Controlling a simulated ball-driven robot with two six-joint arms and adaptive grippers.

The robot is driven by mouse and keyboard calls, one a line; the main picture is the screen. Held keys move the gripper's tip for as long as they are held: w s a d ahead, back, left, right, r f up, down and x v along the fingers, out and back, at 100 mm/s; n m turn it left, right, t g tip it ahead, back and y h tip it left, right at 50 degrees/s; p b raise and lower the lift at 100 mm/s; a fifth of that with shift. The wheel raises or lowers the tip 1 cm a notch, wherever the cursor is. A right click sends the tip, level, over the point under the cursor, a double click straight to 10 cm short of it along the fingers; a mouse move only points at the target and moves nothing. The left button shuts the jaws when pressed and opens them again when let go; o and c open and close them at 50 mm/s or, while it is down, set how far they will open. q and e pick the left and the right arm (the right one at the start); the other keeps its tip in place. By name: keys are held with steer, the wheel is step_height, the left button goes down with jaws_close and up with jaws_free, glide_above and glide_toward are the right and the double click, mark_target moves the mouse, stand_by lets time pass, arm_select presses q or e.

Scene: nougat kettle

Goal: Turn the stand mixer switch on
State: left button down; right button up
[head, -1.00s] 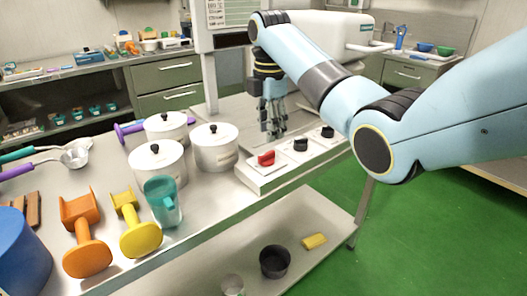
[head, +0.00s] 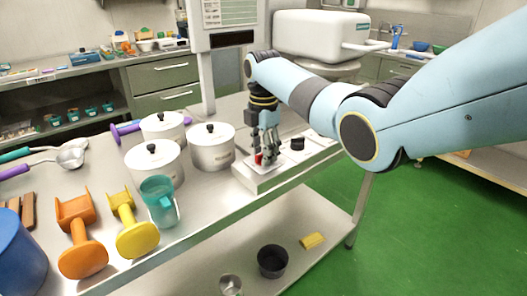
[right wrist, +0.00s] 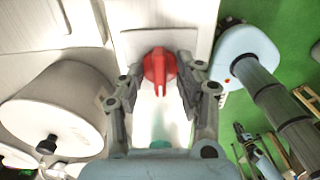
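A red knob switch (head: 258,158) sits on a white control panel (head: 262,184) at the edge of the steel table. My right gripper (head: 267,152) points down over it and partly hides it in the head view. In the right wrist view the red knob (right wrist: 160,72) lies between the two open fingers (right wrist: 162,82), with a gap on each side. A black knob (head: 297,143) stands beside it on the panel. A white mixer-like machine (head: 320,36) stands at the back. My left gripper is not in view.
Several lidded white pots (head: 211,148) stand left of the panel. A teal jug (head: 160,203), a yellow tool (head: 136,237) and an orange tool (head: 82,258) are nearer the front. A dark pot (head: 272,262) sits on the lower shelf.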

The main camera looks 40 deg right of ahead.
jaws_close()
stand_by(0.4)
steer(key=shift+r+m+p, duration=0.2)
steer(key=shift+m+p, duration=1.1)
steer(key=shift+m, duration=0.2)
steer(key=m+p, duration=0.2)
steer(key=m, duration=0.1)
steer(key=shift+m, duration=0.3)
steer(key=m+p, duration=0.1)
steer(key=m, duration=0.4)
steer(key=shift+f+p, duration=0.1)
steer(key=shift+p, duration=0.3)
steer(key=m+p, duration=0.1)
steer(key=m, duration=0.5)
steer(key=shift+f+m, duration=0.1)
steer(key=shift+m, duration=0.3)
